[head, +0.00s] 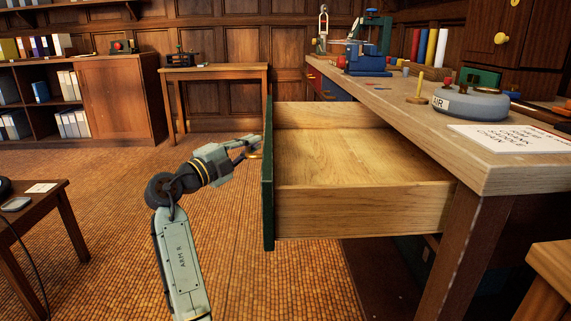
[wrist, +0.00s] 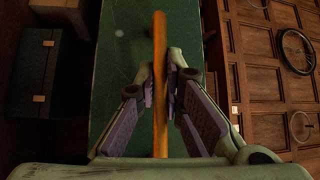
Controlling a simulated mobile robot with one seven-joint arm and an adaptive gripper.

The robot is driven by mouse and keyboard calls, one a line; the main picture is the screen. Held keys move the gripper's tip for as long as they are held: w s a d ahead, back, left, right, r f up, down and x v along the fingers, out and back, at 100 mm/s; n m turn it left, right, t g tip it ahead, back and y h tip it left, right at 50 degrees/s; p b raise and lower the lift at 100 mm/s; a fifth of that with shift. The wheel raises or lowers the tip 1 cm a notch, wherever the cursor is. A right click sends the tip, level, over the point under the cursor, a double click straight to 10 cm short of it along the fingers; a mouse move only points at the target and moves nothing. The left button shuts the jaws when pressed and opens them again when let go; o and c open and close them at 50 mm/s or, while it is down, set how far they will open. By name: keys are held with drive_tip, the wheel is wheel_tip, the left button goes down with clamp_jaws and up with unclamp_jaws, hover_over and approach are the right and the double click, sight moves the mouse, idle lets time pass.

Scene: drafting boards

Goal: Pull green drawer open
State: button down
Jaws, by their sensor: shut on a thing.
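The green drawer (head: 268,190) stands well out from the long wooden workbench, and its empty wooden inside shows in the head view. Its green front also fills the middle of the wrist view (wrist: 112,60). A brass-coloured bar handle (wrist: 160,35) crosses that front. My gripper (head: 250,150) is at the outer face of the drawer front, near its upper part. In the wrist view my gripper (wrist: 161,90) has its two fingers on either side of the handle, shut on it. The fingertips partly cover the handle.
The bench top (head: 430,125) to the right holds a grey round device (head: 470,104), a paper sign (head: 515,138) and several tools. A low dark table (head: 40,215) stands at the left. The tiled floor (head: 110,230) between it and the drawer is clear.

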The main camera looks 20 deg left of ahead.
drive_tip(key=s+a+b, duration=0.1)
drive_tip(key=s+a, duration=0.1)
drive_tip(key=a, duration=0.5)
drive_tip(key=shift+s+a, duration=0.2)
drive_tip(key=shift+a, duration=0.05)
drive_tip(key=c, duration=1.7)
unclamp_jaws()
drive_tip(key=v, duration=1.2)
drive_tip(key=shift+a, duration=0.1)
